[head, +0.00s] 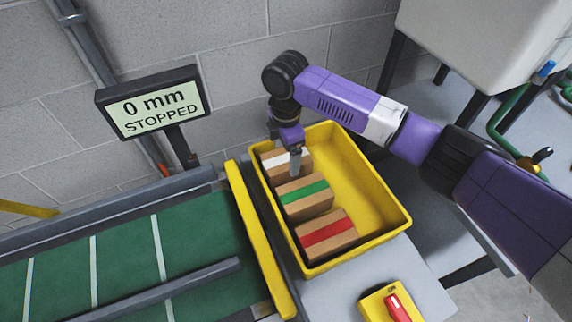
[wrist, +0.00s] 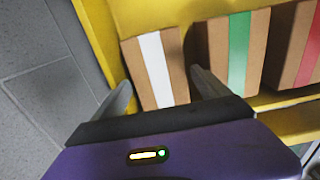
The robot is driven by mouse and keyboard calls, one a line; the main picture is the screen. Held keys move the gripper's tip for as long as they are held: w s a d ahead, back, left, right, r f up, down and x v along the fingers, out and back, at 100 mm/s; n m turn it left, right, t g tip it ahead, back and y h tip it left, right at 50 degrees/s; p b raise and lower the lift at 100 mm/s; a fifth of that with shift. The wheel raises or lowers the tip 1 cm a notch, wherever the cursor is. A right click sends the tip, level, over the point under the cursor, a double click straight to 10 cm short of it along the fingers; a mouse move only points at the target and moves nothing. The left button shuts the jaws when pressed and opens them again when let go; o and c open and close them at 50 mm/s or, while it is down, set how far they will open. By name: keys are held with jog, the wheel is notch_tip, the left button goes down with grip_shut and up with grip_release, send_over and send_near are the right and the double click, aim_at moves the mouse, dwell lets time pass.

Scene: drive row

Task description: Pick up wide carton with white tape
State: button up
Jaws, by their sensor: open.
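The wide carton with white tape (head: 272,161) is brown and lies at the far end of the yellow bin (head: 388,212), against its left side. My gripper (head: 296,160) is above this carton, and my arm hides part of it in the head view. In the wrist view the white-taped carton (wrist: 157,68) lies between the two open fingers (wrist: 160,92), one on each side. The right finger is close to the gap beside the green-taped carton (wrist: 236,48). I cannot tell whether either finger touches the cardboard.
The green-taped carton and a red-taped carton (head: 327,234) lie in the same bin, nearer the front. The bin's right half is empty. A display (head: 152,104) reads "0 mm STOPPED" beside a green conveyor (head: 120,262). A red-handled switch (head: 397,306) is at the front.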

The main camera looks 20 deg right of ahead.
jog(key=c, duration=1.8)
jog(key=shift+c, duration=0.3)
jog(key=shift+r, duration=0.2)
